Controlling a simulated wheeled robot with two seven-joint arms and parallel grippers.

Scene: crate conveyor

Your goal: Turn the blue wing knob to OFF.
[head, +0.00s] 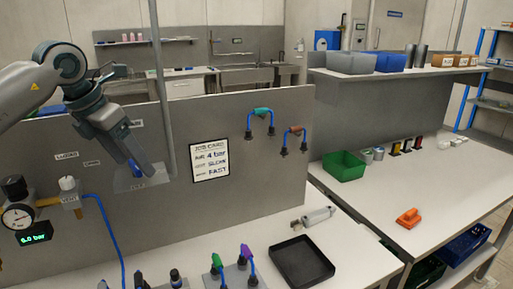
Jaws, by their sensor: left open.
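The blue wing knob (134,168) shows only as a small blue patch at the tips of my left gripper, in front of a pale plate (128,183) on the grey upright panel. The fingers hide most of it, so I cannot tell which way its wing points. My left gripper (142,170) reaches down from the upper left and is open, its fingertips at the knob. I cannot tell whether they touch it. A small blue mark below is too small to read. My right gripper is out of view.
A grey vertical post (162,90) stands close right of my left gripper. A pressure gauge (17,217), a 6.0 bar display (35,237) and a blue hose (112,235) are at the left. A job card (210,160) hangs on the panel. A black tray (302,262) lies on the bench.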

